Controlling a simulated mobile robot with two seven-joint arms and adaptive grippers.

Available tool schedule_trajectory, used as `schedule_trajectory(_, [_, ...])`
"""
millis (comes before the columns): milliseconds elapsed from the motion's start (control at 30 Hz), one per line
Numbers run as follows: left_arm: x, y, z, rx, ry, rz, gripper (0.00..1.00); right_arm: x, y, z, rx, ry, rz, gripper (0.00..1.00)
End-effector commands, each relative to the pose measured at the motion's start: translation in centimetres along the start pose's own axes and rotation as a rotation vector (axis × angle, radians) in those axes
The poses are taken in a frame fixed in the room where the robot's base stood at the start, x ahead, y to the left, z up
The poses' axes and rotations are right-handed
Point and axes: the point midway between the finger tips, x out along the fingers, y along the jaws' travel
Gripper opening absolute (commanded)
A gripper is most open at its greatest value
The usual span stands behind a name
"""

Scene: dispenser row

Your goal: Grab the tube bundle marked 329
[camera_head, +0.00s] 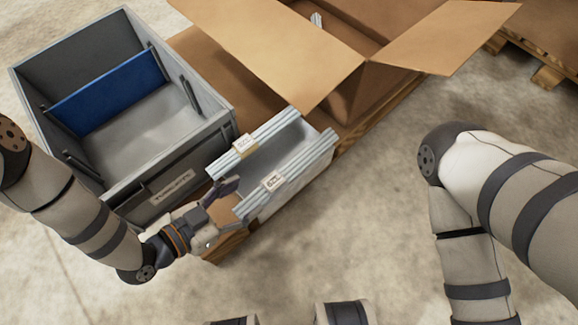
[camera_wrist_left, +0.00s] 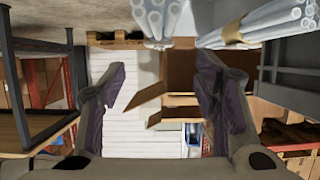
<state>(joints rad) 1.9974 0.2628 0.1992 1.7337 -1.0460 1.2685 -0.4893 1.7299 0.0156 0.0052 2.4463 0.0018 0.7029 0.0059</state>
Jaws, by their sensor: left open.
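Two bundles of thin pale tubes lie roughly parallel on a light grey holder (camera_head: 262,160) in the head view. The nearer bundle (camera_head: 300,167) and the farther bundle (camera_head: 274,128) each carry a small white tag; the print is too small to tell surely which reads 329. My left gripper (camera_head: 236,198) is open and empty, at the left end of the nearer bundle. In the left wrist view, one bundle's ends (camera_wrist_left: 158,18) show above and between the spread fingers (camera_wrist_left: 162,72). A second, banded bundle (camera_wrist_left: 270,26) is at upper right. My right gripper is out of view.
A grey bin (camera_head: 150,170) with a blue panel (camera_head: 108,88) stands left of the bundles. An open cardboard box (camera_head: 300,70) with spread flaps is behind them, on a wooden pallet (camera_head: 385,110). The floor (camera_head: 370,230) to the right is clear.

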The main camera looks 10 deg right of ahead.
Motion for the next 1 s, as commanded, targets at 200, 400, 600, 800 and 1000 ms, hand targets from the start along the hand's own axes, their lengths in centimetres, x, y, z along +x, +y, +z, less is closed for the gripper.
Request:
schedule_trajectory(200, [4.5,0.1,0.2,-0.003,-0.004,0.002,0.56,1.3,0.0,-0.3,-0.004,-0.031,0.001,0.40])
schedule_trajectory(400, [6.5,0.1,0.0,-0.005,-0.004,0.001,0.56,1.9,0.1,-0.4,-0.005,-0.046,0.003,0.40])
schedule_trajectory(600, [10.2,0.2,0.0,-0.005,-0.005,0.003,0.56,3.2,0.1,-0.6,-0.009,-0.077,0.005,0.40])
schedule_trajectory(800, [10.3,0.1,-0.3,-0.004,-0.005,0.001,0.56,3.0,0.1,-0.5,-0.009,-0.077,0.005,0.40])
schedule_trajectory(1000, [10.3,0.1,-0.3,-0.005,-0.005,0.001,0.11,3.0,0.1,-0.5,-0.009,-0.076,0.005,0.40])
